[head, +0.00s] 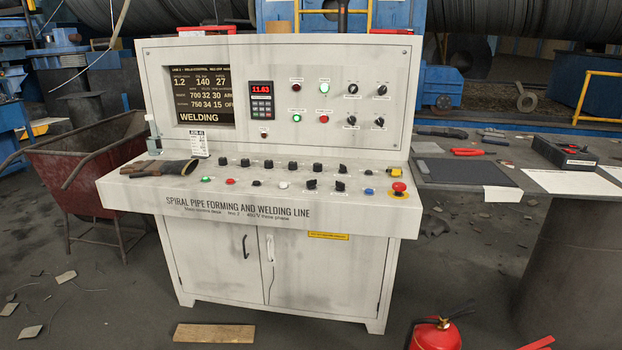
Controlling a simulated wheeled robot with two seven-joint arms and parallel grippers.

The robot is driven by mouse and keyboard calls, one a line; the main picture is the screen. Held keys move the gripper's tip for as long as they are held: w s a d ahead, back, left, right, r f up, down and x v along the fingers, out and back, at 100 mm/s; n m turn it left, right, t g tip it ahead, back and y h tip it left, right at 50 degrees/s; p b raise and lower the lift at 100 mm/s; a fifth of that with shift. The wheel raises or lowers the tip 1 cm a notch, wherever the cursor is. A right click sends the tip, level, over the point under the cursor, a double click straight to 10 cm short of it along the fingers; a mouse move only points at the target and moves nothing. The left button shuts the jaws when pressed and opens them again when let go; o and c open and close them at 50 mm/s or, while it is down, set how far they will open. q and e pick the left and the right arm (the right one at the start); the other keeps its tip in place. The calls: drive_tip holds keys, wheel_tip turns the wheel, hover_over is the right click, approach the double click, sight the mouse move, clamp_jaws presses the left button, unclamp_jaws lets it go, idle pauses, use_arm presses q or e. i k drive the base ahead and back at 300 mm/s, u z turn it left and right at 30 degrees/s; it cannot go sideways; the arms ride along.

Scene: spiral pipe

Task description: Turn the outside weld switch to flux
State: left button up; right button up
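The grey control console (230,190) stands in the middle of the head view. Its sloped desk carries a row of black rotary knobs, among them a left one (222,161) and a right one (342,168). Two more black switches, one here (311,184) and one here (340,186), sit in the lower row among coloured buttons. The upright panel has several black selector knobs (352,88) at its right. The labels are too small to read, so I cannot tell which is the outside weld switch or its setting. Neither gripper is in view.
A red emergency stop (399,187) is at the desk's right end. Work gloves (160,167) and a small card (198,143) are at its left. A screen (204,96) reads WELDING. A red cart (85,165) stands left, a fire extinguisher (435,335) front right.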

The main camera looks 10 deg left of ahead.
sight(340, 185)
drive_tip(key=k, duration=1.3)
drive_tip(key=z, duration=0.8)
drive_tip(key=i, duration=2.15)
drive_tip(key=u, duration=0.55)
